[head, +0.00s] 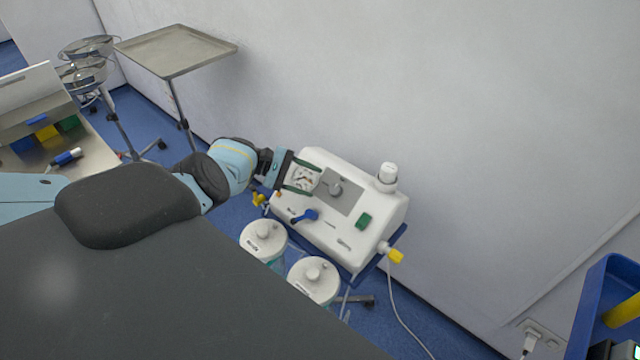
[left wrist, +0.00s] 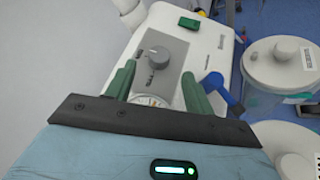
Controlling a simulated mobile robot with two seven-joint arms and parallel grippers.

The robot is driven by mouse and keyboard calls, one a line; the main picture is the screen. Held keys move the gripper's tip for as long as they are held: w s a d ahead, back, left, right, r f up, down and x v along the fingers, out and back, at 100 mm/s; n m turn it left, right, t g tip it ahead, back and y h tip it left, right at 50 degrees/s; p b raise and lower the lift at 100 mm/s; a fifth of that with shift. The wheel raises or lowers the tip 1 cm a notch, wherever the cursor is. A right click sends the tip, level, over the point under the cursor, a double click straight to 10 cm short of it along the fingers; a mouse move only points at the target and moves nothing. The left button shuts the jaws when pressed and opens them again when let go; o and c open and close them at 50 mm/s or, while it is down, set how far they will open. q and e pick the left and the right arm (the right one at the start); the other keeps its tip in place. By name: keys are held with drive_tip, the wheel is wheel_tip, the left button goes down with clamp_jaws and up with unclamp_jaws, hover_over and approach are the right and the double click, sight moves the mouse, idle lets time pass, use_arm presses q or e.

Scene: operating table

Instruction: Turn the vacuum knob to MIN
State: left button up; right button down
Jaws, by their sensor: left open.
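The vacuum knob (head: 335,188) is a round grey dial on a grey panel on top of the white suction unit (head: 376,233). It also shows in the left wrist view (left wrist: 158,57), with dark lettering beside it that is too small to read. My left gripper (head: 308,178) is open, its green fingers over the unit near the round gauge (head: 303,178). In the left wrist view the left gripper (left wrist: 156,83) has the knob just beyond and between its fingertips, apart from them as far as I can see. My right gripper is not in view.
A blue lever (head: 305,216) and a green switch (head: 364,221) sit on the unit, and a white cap (head: 387,176) stands at its back. Two white-lidded canisters (head: 264,238) stand in front. The dark operating table (head: 180,290) fills the lower left. A wall is behind.

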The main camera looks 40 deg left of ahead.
use_arm(q)
drive_tip(key=shift+v, duration=1.2)
